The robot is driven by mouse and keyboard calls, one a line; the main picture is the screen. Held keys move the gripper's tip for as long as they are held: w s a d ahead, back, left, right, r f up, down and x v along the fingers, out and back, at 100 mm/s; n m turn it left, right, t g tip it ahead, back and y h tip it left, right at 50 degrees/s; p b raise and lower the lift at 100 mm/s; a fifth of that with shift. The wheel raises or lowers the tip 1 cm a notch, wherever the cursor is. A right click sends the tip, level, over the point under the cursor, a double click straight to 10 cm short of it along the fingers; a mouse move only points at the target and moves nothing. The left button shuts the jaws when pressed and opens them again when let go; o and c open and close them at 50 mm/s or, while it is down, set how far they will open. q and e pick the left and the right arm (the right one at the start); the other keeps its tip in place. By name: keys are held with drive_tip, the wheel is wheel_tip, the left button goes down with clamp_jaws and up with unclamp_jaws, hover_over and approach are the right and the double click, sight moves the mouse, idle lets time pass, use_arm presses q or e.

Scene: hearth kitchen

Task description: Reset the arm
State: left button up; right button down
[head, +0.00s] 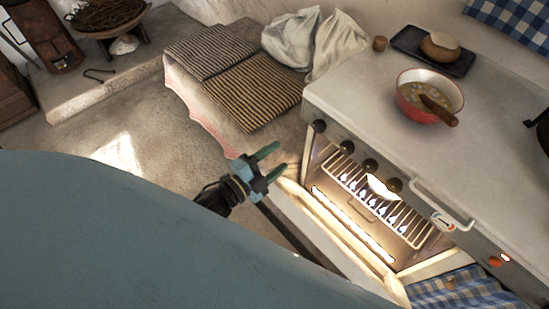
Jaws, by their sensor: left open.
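My left gripper (267,168) is open and empty, with its two green fingertips apart. It is in the middle of the head view, just left of the lit oven opening and above the lower edge of the striped mats' ledge. Part of its dark wrist shows; the rest of the arm is hidden behind a large blue-grey surface in the foreground. My right gripper does not show.
The stove (350,95) carries a red bowl (412,97) with a wooden spoon and a dark tray (405,39) with a bun. Its oven rack (385,205) is exposed and lit. Striped mats (262,88) and white cloth sacks (338,40) lie beside it. The floor at left is clear.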

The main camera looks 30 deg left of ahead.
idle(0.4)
use_arm(q)
drive_tip(key=s+a+n+g+y, duration=0.3)
drive_tip(key=a+n+g+y, duration=0.3)
drive_tip(key=n, duration=0.4)
drive_tip(key=s+d+r+n+g, duration=0.2)
drive_tip(key=s+n+g, duration=0.15)
drive_tip(key=s, duration=0.45)
drive_tip(key=s+d+r+n+g, duration=0.2)
drive_tip(key=s+g, duration=0.2)
drive_tip(key=s, duration=0.4)
wheel_tip(320, 180, down, 24)
drive_tip(key=g, duration=0.1)
drive_tip(key=s+a+f, duration=0.2)
drive_tip(key=s+f, duration=0.6)
drive_tip(key=s+a+f+m+g, duration=0.1)
drive_tip(key=s+a+f, duration=0.2)
drive_tip(key=s+f, duration=0.5)
drive_tip(key=shift+s+f, duration=0.2)
drive_tip(key=shift+s, duration=0.55)
